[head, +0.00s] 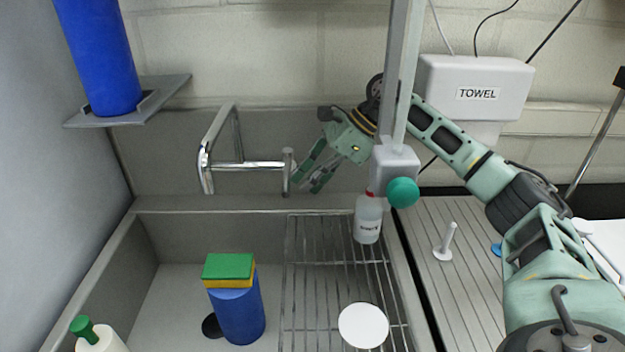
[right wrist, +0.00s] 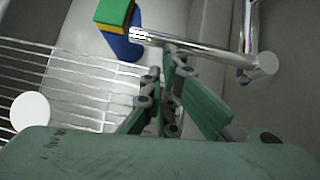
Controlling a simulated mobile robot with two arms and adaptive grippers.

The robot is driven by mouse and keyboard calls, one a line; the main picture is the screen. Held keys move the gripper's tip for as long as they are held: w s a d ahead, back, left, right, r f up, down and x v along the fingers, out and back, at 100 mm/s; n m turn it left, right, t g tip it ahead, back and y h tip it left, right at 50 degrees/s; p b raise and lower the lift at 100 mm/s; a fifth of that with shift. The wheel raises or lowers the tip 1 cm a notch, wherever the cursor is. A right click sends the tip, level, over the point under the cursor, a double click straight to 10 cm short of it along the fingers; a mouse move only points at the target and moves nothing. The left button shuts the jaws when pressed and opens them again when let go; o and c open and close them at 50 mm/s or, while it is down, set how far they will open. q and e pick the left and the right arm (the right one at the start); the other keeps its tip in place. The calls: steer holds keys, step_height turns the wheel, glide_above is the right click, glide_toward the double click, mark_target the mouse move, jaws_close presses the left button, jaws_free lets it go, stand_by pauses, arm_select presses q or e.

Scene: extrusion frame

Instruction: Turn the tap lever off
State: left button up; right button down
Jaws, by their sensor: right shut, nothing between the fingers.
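The chrome tap (head: 240,165) is at the back wall of the sink, with a bent pipe at its left and a horizontal bar running right. A short upright piece, which looks like the lever (head: 287,172), stands at the bar's right end. My right gripper (head: 306,184) is just right of this piece, fingers pointing down and left, shut and empty. In the right wrist view the fingertips (right wrist: 167,64) are close to the chrome bar (right wrist: 205,52); I cannot tell whether they touch. My left gripper is not in view.
A grey post (head: 398,80) with a green knob (head: 403,192) stands in front of my right wrist. A white bottle (head: 368,222) and a white disc (head: 363,326) are on the wire rack (head: 305,270). A sponge (head: 229,267) tops a blue cylinder (head: 238,312) in the sink.

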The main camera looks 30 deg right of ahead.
steer(key=v, duration=1.2)
